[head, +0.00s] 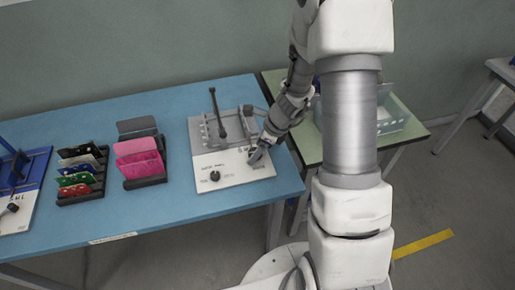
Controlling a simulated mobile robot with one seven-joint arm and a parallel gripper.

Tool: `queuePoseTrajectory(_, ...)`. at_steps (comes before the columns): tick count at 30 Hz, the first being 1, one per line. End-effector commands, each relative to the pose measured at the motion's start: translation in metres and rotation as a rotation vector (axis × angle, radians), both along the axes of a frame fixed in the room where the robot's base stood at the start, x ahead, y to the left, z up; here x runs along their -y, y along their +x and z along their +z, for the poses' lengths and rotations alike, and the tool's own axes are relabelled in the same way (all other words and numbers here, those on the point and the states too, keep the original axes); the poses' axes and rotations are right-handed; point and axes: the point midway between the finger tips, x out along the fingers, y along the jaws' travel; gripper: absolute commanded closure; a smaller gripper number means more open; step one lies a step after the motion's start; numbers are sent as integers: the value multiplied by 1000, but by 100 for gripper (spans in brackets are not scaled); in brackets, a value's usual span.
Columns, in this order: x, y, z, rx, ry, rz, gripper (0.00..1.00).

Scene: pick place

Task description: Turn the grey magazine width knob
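The grey magazine (240,124) stands at the back of a white base plate (232,178) on the right part of the blue table. A dark upright post rises from it. A small dark round knob (214,176) sits on the front left of the white plate, beside small printed lettering too small to read. My gripper (256,157) points down over the right part of the plate, to the right of the knob and apart from it. The gripper is small and dark here, so its opening and any contact with the plate cannot be made out. My wrist hides the magazine's right edge.
A black rack with pink boards (139,158) and a rack with several coloured boards (80,178) stand left of the magazine. A blue magazine unit (30,170) is at the far left. A green table (307,146) with a pale bin (398,117) is at right.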

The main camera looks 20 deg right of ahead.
Motion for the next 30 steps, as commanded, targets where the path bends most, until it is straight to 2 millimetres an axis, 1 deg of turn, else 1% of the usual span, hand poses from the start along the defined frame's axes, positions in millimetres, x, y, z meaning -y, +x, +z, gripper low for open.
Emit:
queuePoseTrajectory(4, 3, -1, 10, 1, 0, 0, 19)
queuePoseTrajectory(7, 8, -4, 26, 4, -1, -1, 19)
queuePoseTrajectory(18, 36, -24, 109, 5, -1, -1, 19)
queuePoseTrajectory(21, 42, -28, 129, 4, -2, 0, 19)
queuePoseTrajectory(25, 49, -34, 147, 3, -1, 0, 19)
queuePoseTrajectory(30, 54, -37, 159, 1, 0, 0, 19)
